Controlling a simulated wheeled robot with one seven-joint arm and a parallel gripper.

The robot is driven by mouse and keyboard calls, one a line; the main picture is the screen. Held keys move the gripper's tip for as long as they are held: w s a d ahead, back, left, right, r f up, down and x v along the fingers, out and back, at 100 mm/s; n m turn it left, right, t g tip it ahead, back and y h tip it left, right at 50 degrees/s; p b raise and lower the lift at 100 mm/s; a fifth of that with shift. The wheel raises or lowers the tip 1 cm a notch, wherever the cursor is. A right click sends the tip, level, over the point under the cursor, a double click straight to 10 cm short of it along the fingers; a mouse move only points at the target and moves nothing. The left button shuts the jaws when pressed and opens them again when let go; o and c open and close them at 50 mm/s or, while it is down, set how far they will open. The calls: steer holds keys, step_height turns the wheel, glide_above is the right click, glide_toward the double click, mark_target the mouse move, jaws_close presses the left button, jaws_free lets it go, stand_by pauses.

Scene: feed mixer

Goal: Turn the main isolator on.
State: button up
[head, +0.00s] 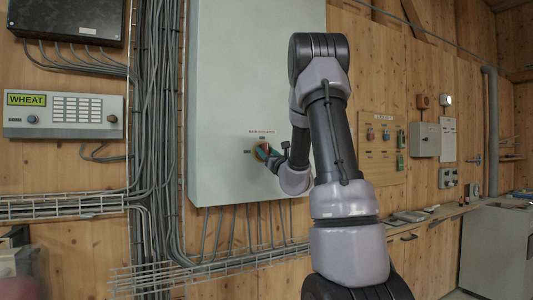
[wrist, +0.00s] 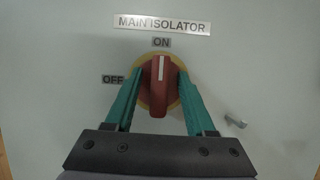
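The main isolator is a red rotary knob on a yellow plate (wrist: 161,86), under a "MAIN ISOLATOR" label on a grey cabinet. Its white mark points straight up at the "ON" label (wrist: 161,42); the "OFF" label (wrist: 113,79) is to its left. My gripper (wrist: 161,77) has its two green fingers on either side of the knob, open, with gaps showing between fingers and red handle. In the head view my gripper (head: 264,152) is at the knob, which it partly hides. Whether the fingertips touch the yellow plate, I cannot tell.
The grey cabinet (head: 225,60) hangs on a wooden wall, with cable bundles (head: 160,90) to its left and a wire tray below. A small latch (wrist: 236,122) is right of the knob. A worktop (head: 430,215) and small control boxes are further right.

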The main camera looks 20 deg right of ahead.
steer(key=v, duration=1.1)
steer(key=shift+w, duration=0.1)
